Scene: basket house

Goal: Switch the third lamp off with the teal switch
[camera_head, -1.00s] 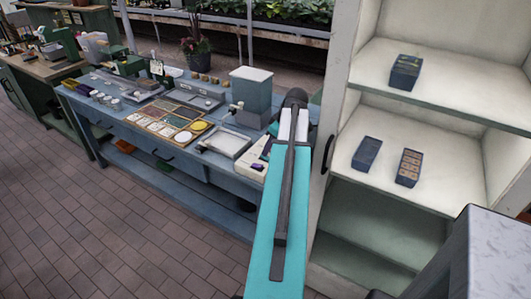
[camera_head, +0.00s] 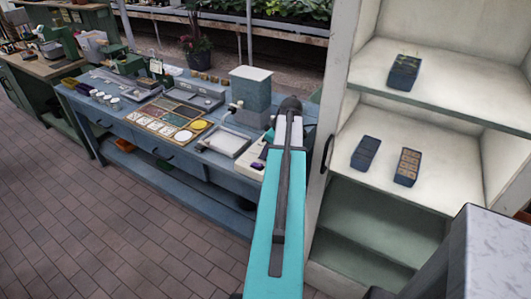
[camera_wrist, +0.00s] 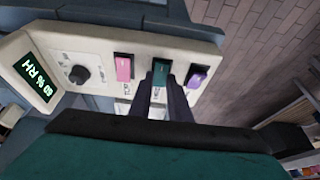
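In the wrist view, a cream control panel carries a pink switch (camera_wrist: 124,68), a teal switch (camera_wrist: 161,70) and a purple switch (camera_wrist: 196,77). My gripper (camera_wrist: 162,84) is at the teal switch, its dark fingers close together with a narrow gap between them. The fingertips overlap the switch's lower part in the picture; I cannot tell whether they touch it. Nothing is held. In the head view, my arm hides most of the panel and my gripper. I cannot make out which thing is the third lamp.
The panel also has a black knob (camera_wrist: 80,74) and a green-lit humidity display (camera_wrist: 34,76). The blue bench (camera_head: 181,157) bears trays, pots and a grey-blue box (camera_head: 251,92). A pale shelf unit (camera_head: 344,184) with several small dark boxes stands close on the right. The brick floor at left is clear.

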